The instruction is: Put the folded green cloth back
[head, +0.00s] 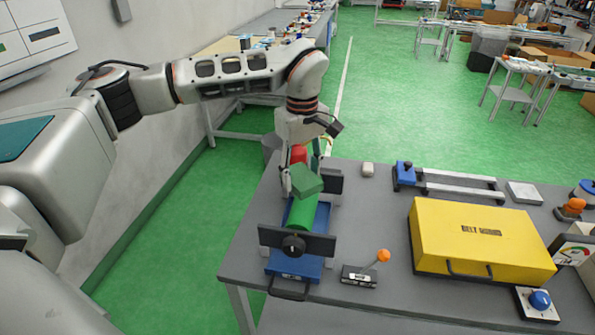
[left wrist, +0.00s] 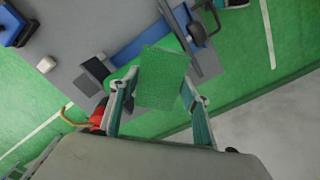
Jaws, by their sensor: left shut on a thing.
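The folded green cloth (head: 306,180) is a small textured block held between the fingers of my left gripper (head: 304,172). In the left wrist view the cloth (left wrist: 162,78) sits between the two fingers, with one finger on each side. My right gripper is not in view.
A red object (head: 298,153) stands just behind the gripper. A yellow case (head: 478,235), an orange-knobbed lever box (head: 360,276), a blue-ended rail fixture (head: 450,187) and a small pale block (head: 368,170) are on the grey table (head: 383,222). Bare tabletop lies between roller and case.

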